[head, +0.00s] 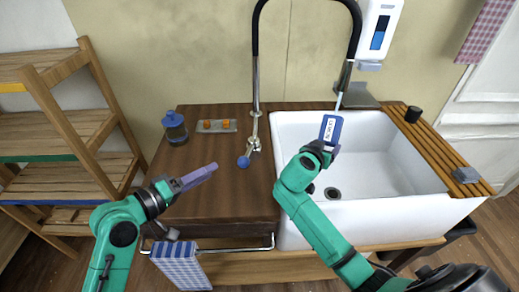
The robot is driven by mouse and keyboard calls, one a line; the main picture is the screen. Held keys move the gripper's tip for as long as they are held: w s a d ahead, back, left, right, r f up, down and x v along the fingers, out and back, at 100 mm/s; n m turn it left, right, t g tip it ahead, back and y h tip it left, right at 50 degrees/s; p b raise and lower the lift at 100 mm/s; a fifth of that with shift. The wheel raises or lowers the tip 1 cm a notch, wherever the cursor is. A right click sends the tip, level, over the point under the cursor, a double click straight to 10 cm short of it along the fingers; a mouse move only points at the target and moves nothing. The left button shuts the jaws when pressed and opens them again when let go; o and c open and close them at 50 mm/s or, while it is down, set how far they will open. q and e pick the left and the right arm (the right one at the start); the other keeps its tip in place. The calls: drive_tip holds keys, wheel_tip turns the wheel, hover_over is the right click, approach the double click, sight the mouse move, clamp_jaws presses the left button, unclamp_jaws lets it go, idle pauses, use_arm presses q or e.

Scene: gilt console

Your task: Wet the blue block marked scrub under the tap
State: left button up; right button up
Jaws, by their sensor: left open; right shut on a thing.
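The blue block (331,129) has a white label with dark lettering too small to read surely. My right gripper (322,149) is shut on it and holds it upright over the white sink (385,170). The tap (256,85) has a tall black arched hose, and its spout end (344,78) hangs just above the block. A thin pale line, like water, runs from the spout to the block's top. My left gripper (178,184) is open over the counter's front left, beside a purple bar (200,175).
A blue jar (175,127) and a tray with orange things (216,126) stand at the counter's back. A soap dispenser (380,30) hangs above the sink. A slatted board (440,150) with a dark cup (413,114) and grey block (466,175) lies right. A striped towel (180,268) hangs in front.

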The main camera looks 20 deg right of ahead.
sight(247, 153)
use_arm(q)
drive_tip(key=s+d+y, duration=0.1)
drive_tip(key=s+d+f+t+y, duration=0.1)
drive_tip(key=d, duration=0.1)
drive_tip(key=shift+s+d+r+t+y, duration=0.3)
drive_tip(key=shift+s+d+r+t, duration=0.2)
drive_tip(key=shift+r+t, duration=0.1)
drive_tip(key=shift+s+d+r+t+y, duration=0.3)
drive_tip(key=shift+s+d+r+t, duration=0.1)
drive_tip(key=shift+s+r+t, duration=0.15)
drive_tip(key=x, duration=1.2)
drive_tip(key=shift+w+a, duration=0.2)
drive_tip(key=shift+w, duration=0.05)
clamp_jaws()
